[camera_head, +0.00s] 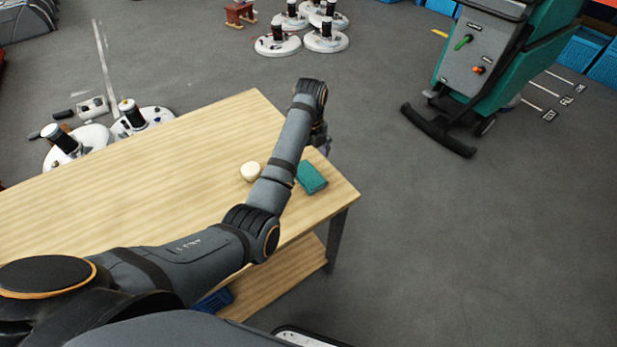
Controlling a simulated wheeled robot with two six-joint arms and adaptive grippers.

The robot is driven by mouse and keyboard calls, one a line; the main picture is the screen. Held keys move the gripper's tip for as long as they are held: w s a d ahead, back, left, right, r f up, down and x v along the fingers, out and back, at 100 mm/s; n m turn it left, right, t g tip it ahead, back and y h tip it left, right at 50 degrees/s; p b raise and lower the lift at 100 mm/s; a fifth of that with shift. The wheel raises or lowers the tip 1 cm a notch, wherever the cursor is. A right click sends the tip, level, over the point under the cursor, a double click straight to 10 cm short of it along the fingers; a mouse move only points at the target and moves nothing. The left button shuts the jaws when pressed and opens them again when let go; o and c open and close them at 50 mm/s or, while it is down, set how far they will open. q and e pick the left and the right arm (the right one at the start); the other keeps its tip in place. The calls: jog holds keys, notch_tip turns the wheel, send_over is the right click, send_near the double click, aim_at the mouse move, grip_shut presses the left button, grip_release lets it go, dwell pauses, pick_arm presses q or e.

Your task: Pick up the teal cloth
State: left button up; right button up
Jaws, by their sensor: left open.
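The teal cloth (311,177) lies folded on the wooden table (140,190), near its right end. My left arm reaches across the table from the lower left and passes just left of the cloth. My left gripper (322,145) hangs at the end of this arm, just beyond the cloth in the picture and near the table's far right edge. It is open and mostly hidden behind the wrist. It does not hold the cloth. My right gripper is not in view.
A small cream round object (250,171) stands on the table left of my forearm. A blue crate (213,301) is low by the table's lower shelf (275,280). A green scrubber machine (490,70) stands at the upper right. White round discs (277,46) lie on the floor behind.

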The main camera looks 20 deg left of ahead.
aim_at(308, 173)
pick_arm(q)
notch_tip(308, 173, down, 2)
jog(key=shift+s+a, duration=0.1)
notch_tip(308, 173, down, 4)
jog(key=shift+s+r, duration=0.1)
jog(key=shift+r, duration=0.05)
jog(key=shift+a, duration=0.1)
jog(key=c, duration=1.1)
jog(key=shift+c, duration=0.2)
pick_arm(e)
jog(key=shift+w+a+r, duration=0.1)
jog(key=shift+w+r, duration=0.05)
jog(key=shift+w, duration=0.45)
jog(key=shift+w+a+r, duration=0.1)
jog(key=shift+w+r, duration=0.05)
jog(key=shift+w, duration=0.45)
